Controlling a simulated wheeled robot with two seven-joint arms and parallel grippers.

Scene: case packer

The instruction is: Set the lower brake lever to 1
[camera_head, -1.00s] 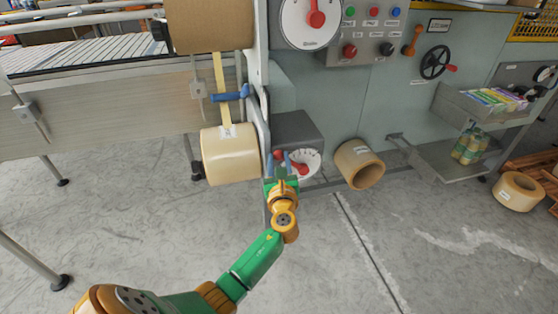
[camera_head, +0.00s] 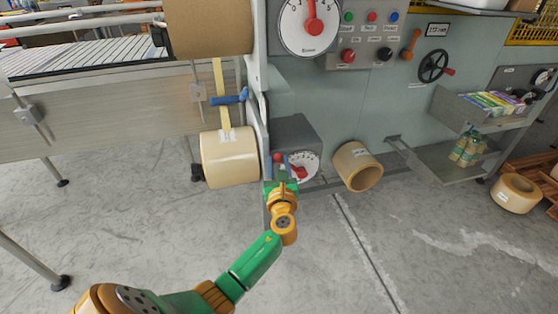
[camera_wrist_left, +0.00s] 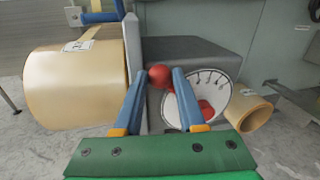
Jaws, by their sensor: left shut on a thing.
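The lower brake lever has a round red knob (camera_wrist_left: 160,75) and a red hub (camera_wrist_left: 205,108) on a white dial (camera_wrist_left: 216,92) low on the machine. The lever's arm is partly hidden by a finger, and the dial's numbers are too small to read. My right gripper is not in view.
An upper brake dial (camera_head: 309,28) with a red lever is above. A tape roll (camera_head: 229,156) hangs close left of my gripper, beside a metal plate edge. A cardboard roll (camera_head: 357,167) is to the right. The floor in front is clear.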

